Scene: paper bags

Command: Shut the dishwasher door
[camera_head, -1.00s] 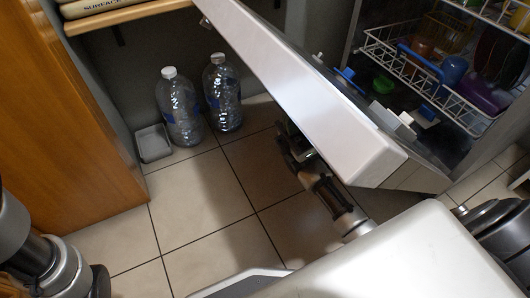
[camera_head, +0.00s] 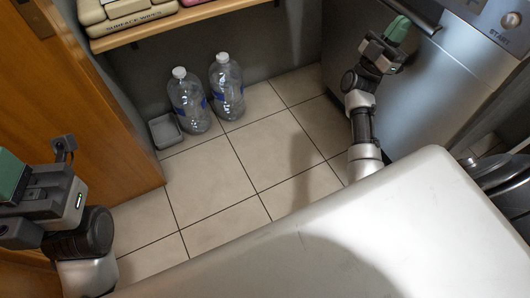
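The dishwasher (camera_head: 425,85) stands at the right in the head view. Its grey metal front door is upright and looks shut against the body, with a dark handle recess near the top and a control panel (camera_head: 495,20) marked START. My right gripper (camera_head: 398,32) is at the upper part of the door front, close to the handle; its green fingertip seems to touch or nearly touch the door. Its finger opening cannot be made out. My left gripper (camera_head: 20,180) is at the left edge, by the wooden cabinet, far from the dishwasher and partly cut off by the frame.
Two clear plastic bottles (camera_head: 189,100) (camera_head: 227,88) stand on the tiled floor beside a small grey tray (camera_head: 165,131). A wooden shelf (camera_head: 170,25) holding boxes is above them. A wooden cabinet (camera_head: 95,100) is at the left. The tiled floor in the middle is clear.

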